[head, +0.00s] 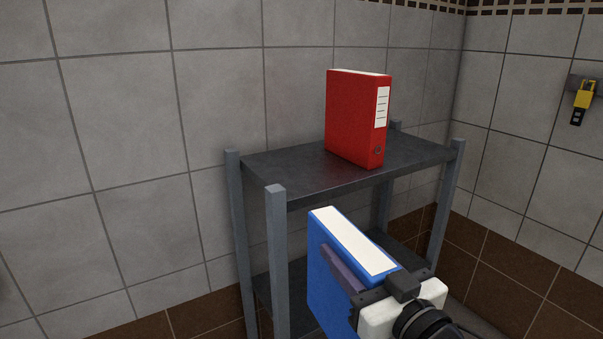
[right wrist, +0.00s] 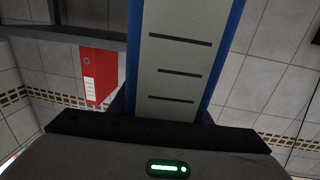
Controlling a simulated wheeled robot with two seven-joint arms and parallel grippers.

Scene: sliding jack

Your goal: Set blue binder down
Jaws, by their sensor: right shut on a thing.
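The blue binder (head: 322,287) is held in my right gripper (head: 368,280) in front of the shelf unit, with its white page edges facing up. My right gripper is shut on it. In the right wrist view the binder (right wrist: 180,60) fills the middle, with its pale label and dark lines toward the camera. The shelf unit (head: 280,172) has a dark top board and grey posts. A red binder (head: 353,120) stands upright on the top board. It also shows in the right wrist view (right wrist: 97,73). My left gripper is not in view.
The top board has bare room to the left of the red binder. A lower shelf (head: 262,287) is partly hidden behind the blue binder. Grey posts rise slightly above the board at its corners. A yellow tool (head: 584,95) hangs on the right wall.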

